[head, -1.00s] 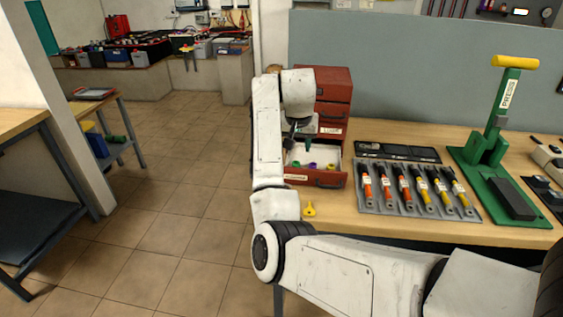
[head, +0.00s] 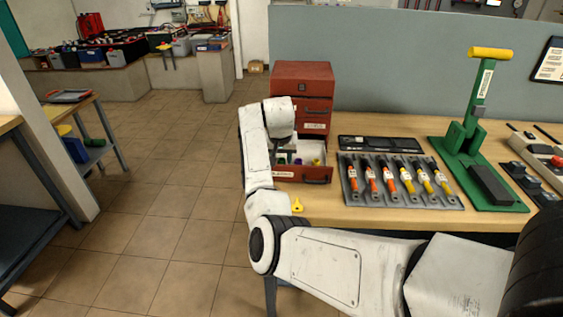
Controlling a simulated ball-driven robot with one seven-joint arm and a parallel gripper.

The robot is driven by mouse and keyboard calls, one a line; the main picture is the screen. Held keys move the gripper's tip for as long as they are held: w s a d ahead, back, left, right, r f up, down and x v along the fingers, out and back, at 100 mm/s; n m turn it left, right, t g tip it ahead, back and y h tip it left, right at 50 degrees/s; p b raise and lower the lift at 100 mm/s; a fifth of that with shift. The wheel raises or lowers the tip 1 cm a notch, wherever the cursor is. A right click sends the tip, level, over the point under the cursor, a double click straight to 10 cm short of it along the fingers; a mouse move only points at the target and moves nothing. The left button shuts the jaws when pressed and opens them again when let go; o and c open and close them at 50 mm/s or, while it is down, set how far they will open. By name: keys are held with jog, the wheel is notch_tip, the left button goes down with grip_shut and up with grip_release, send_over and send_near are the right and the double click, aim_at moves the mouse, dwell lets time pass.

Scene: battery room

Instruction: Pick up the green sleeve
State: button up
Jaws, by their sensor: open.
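The green sleeve (head: 281,159) is a small green piece at the left of the open drawer (head: 303,174) of the red cabinet. A purple piece (head: 297,161) and a yellow piece (head: 316,162) lie to its right in the same drawer. My gripper (head: 287,154) is open and points down into the drawer, close to the green sleeve. My wrist hides part of the gripper and the drawer's left side. I cannot tell whether the fingers touch or surround the sleeve.
The red cabinet (head: 303,76) stands behind the drawer on the wooden bench. A yellow piece (head: 297,205) lies in front of the drawer. A grey tray of several cable-like tools (head: 354,202) and a green press (head: 452,162) stand to the right. A dark case (head: 380,145) lies behind the tray.

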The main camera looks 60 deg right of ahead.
jog(key=shift+f, duration=0.25)
jog(key=shift+c, duration=0.3)
grip_shut()
